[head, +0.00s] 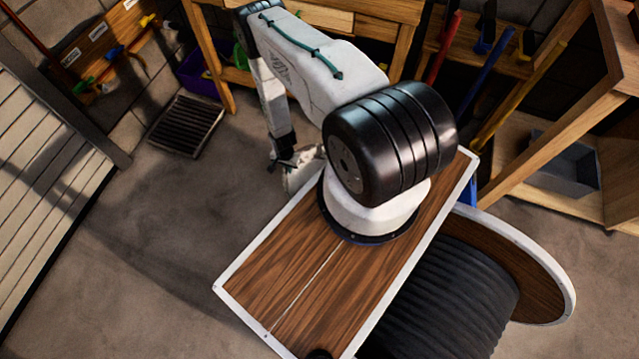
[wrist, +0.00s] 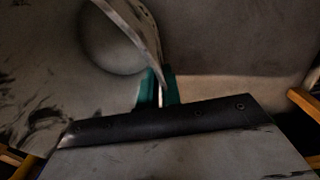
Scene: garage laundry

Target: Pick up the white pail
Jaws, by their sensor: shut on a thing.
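The white pail (wrist: 135,22) fills the upper left of the wrist view, seen close up, with its curved rim and scuffed pale wall. My gripper (wrist: 160,90) has its teal finger pads closed on the pail's thin rim. In the head view a small pale part of the pail (head: 303,174) shows low beside my platform. My arm and platform hide much of it there. My gripper (head: 279,160) is at its upper left side in that view, small and partly hidden. I cannot tell whether the pail touches the floor.
A wooden workbench (head: 384,10) stands at the back, with a purple bin (head: 204,72) at its left leg. A dark floor grate (head: 186,125) lies to the left. A wooden rack with a grey bin (head: 566,163) stands right.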

